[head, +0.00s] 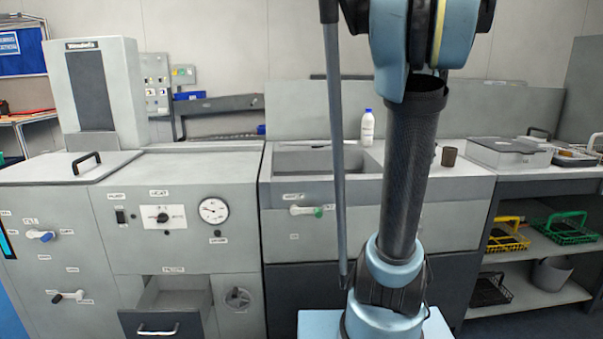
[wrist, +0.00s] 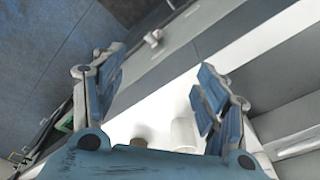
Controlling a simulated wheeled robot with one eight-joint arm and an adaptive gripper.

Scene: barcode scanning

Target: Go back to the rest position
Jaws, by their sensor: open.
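My gripper (wrist: 165,78) shows in the wrist view with its two blue-padded fingers spread wide apart. Nothing is held between them. Past the fingers are a white surface and a pale cylindrical object (wrist: 184,134), seen at a slant and too blurred to name. In the head view my arm stands upright right of centre, in front of the sink unit, and runs out of the top of the picture. My gripper cannot be made out there.
A grey machine with a gauge (head: 213,210) and an open drawer (head: 172,300) stands at left. Behind my arm is a sink (head: 316,161) with a white bottle (head: 367,127) and a brown cup (head: 449,157). A shelf at right holds yellow (head: 507,234) and green (head: 566,228) baskets.

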